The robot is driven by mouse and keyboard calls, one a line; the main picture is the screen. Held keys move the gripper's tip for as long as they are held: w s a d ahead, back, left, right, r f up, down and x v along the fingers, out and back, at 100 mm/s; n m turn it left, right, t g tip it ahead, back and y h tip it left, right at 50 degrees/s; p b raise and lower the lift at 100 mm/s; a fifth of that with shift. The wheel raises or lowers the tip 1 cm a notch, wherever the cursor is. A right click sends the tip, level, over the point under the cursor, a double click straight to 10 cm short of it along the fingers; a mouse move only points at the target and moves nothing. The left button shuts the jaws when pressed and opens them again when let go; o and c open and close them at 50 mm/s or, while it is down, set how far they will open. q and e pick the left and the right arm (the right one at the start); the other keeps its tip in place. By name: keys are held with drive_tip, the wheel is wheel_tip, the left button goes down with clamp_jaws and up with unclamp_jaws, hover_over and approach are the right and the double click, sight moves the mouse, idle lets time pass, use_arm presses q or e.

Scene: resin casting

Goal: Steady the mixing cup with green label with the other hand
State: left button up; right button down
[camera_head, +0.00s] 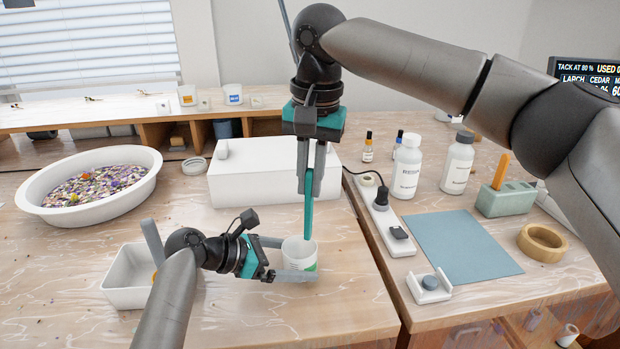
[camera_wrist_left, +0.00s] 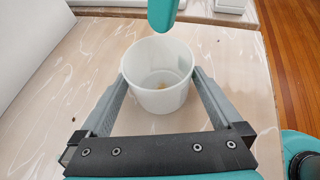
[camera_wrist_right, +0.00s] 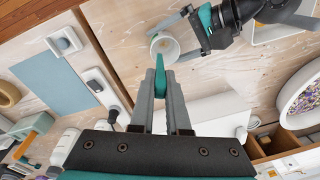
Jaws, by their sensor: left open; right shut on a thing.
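The mixing cup with green label (camera_head: 299,253) stands upright on the table, a white cup with green low on its side. In the left wrist view the cup (camera_wrist_left: 158,77) sits between the fingers of my left gripper (camera_head: 288,260), which is open around it. Some yellowish matter lies at its bottom. My right gripper (camera_head: 312,160) is above the cup, shut on a teal stick (camera_head: 308,208) that points down toward the cup. In the right wrist view the stick (camera_wrist_right: 159,66) ends near the cup's rim (camera_wrist_right: 165,46); I cannot tell whether it touches.
A white box (camera_head: 265,185) stands behind the cup. A white tray (camera_head: 125,290) is at the left, with a bowl of coloured pieces (camera_head: 60,210) behind it. A power strip (camera_head: 385,222), white bottles (camera_head: 407,168) and a blue-grey mat (camera_head: 460,245) are at the right.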

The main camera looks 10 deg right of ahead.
use_arm(q)
drive_tip(key=c, duration=1.1)
drive_tip(key=shift+c, duration=1.1)
